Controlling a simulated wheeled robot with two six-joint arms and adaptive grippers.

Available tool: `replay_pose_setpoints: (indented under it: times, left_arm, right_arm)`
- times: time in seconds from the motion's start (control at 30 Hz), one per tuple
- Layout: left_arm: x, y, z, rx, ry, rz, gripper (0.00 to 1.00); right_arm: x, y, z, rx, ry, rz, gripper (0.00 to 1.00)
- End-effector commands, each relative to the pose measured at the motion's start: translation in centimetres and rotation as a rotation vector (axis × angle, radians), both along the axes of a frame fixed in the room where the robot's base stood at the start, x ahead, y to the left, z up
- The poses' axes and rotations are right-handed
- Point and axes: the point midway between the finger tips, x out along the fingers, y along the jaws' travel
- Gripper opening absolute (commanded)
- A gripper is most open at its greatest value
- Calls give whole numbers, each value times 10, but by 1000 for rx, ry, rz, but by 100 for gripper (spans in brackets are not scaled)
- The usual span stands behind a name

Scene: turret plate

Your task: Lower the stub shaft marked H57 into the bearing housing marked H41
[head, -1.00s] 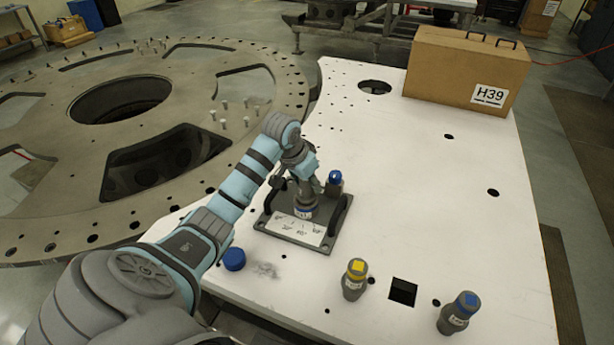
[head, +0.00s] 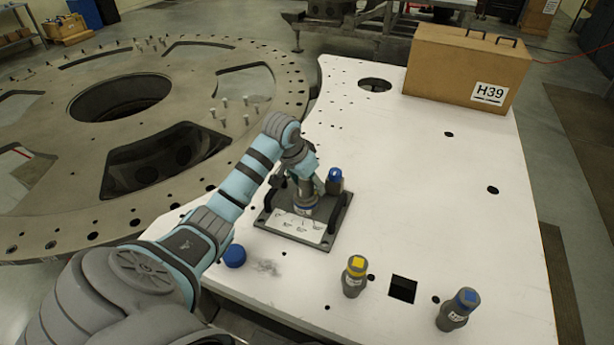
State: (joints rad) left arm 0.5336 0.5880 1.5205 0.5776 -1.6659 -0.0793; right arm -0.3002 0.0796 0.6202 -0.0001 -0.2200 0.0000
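A dark bearing housing (head: 325,240), a flat base with upright handles and a white label plate, sits on the white table; its marking is too small to read. My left gripper (head: 307,190) is over the middle of the housing and appears shut on a grey stub shaft (head: 304,207) with a pale, bluish band low on it. The shaft points down, slightly tilted, with its lower end at the housing; how deep it sits is hidden. Its marking is unreadable. My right gripper is not in view.
A blue-topped cylinder (head: 335,182) stands close to the right of the gripper. A yellow-topped cylinder (head: 354,278), a blue-topped one (head: 457,311) and a blue cap (head: 235,256) are near the front. An H39 box (head: 465,70) stands at the back. The table's right middle is clear.

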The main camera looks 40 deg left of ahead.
Motion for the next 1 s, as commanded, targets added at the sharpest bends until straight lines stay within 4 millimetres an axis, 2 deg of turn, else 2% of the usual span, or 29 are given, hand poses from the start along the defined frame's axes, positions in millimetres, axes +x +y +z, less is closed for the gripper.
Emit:
replay_pose_setpoints:
  times: [0.13, 0.23, 0.5, 0.63, 0.77, 1.0]
  left_arm:
    - [-1, 0, 1, 0, 2, 0, 54]
    - [-5, 1, 12, 2, -1, 1, 54]
    - [-33, 0, 78, 4, -4, 0, 54]
    - [-43, -1, 102, 2, -3, 0, 54]
    - [-48, -1, 111, 1, 0, -1, 54]
    - [-48, -1, 111, 0, 1, 0, 54]
  right_arm:
    - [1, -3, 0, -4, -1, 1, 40]
    - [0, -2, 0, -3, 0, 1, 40]
    - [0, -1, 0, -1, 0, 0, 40]
    - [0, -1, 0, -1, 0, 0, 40]
    - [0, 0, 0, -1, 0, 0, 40]
    - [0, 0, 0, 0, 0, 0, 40]
